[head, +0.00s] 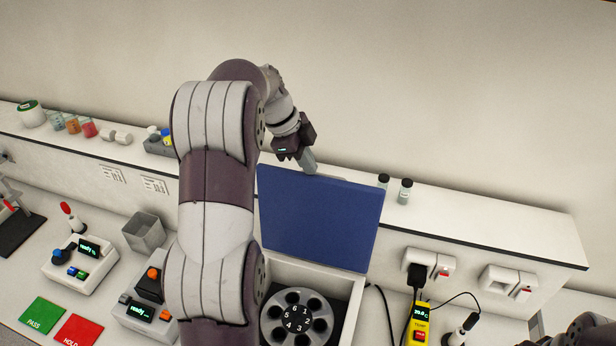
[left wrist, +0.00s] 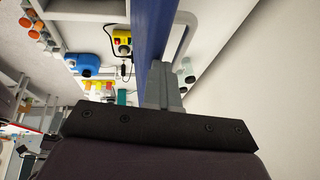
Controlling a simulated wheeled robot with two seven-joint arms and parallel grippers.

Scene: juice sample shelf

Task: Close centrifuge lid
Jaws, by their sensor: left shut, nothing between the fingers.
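The centrifuge (head: 347,318) stands on the bench with its blue lid (head: 318,220) raised and open. Its grey rotor (head: 290,318) with numbered holes is exposed below the lid. My left gripper (head: 308,165) is shut and empty at the lid's top edge, towards the wall side. In the left wrist view the closed fingers (left wrist: 163,85) lie right beside the blue lid (left wrist: 150,35), seen nearly edge-on. I cannot tell whether they touch it. My right gripper is not in view.
A white shelf (head: 480,225) runs along the wall behind the lid, with two small dark-capped vials (head: 404,191) to the right of the lid. A yellow temperature meter (head: 420,325) stands right of the centrifuge. A device with an orange knob (head: 153,274) is at its left.

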